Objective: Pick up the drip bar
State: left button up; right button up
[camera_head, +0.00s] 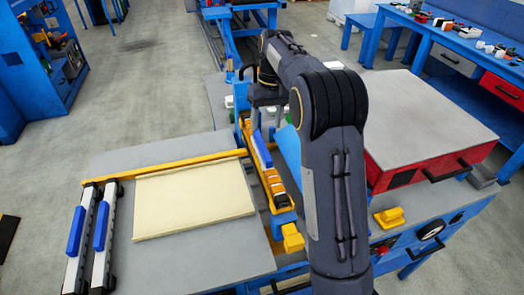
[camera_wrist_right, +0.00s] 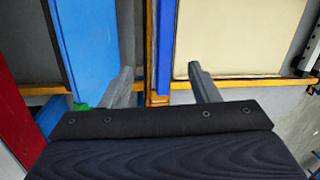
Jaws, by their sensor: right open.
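A bar with a blue grip (camera_head: 262,149) lies lengthwise in a narrow yellow-orange holder (camera_head: 277,187) at the centre of the bench; I take it to be the drip bar. In the right wrist view the blue grip (camera_wrist_right: 166,50) runs between my fingers. My right gripper (camera_head: 265,124) is open, pointing down over the far part of the holder. In the wrist view the open right gripper (camera_wrist_right: 163,78) holds nothing; whether it touches the bar I cannot tell. My own right arm hides part of the bench. My left gripper is not in view.
A cream panel (camera_head: 195,196) lies on the grey bench left of the holder, behind it a yellow rail (camera_head: 165,164). Two bars with blue grips (camera_head: 75,232) lie at far left. A red box with a grey top (camera_head: 425,120) stands right, near a yellow block (camera_head: 389,217).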

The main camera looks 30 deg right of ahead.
aim_at(263, 143)
jog(key=shift+s+a+f+p, duration=0.15)
jog(key=shift+a+f, duration=0.15)
jog(key=shift+f, duration=0.95)
jog(key=shift+s+a+f+p, duration=0.15)
jog(key=shift+s+a+f, duration=0.1)
jog(key=shift+f, duration=1.05)
jog(key=shift+s+a+f+p, duration=0.15)
jog(key=shift+a+f, duration=0.15)
jog(key=shift+f, duration=0.95)
grip_shut()
